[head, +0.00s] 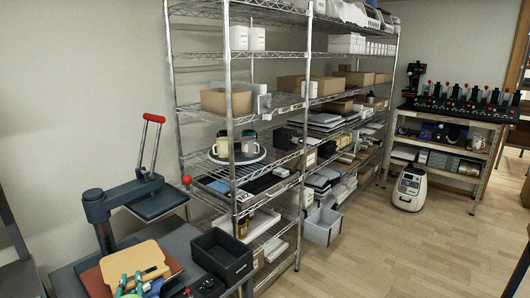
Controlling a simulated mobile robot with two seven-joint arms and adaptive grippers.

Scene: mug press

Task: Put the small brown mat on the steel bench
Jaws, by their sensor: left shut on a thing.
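A small light-brown mat (128,258) shows at the bottom left of the head view, over a larger red-brown board (92,281). My left gripper (131,282), with green and blue parts, is at the mat's near edge and is shut on it. I cannot tell whether the mat touches the board below. A dark grey bench top (186,262) lies around and beneath them; it may be the steel bench. My right gripper is not in view.
A grey press (103,215) with a red-topped lever stands behind the mat. A black open bin (221,257) stands at the bench's right. Wire shelving (228,115) with boxes rises beyond. A wheeled white machine (409,188) stands on the floor, which is clear at lower right.

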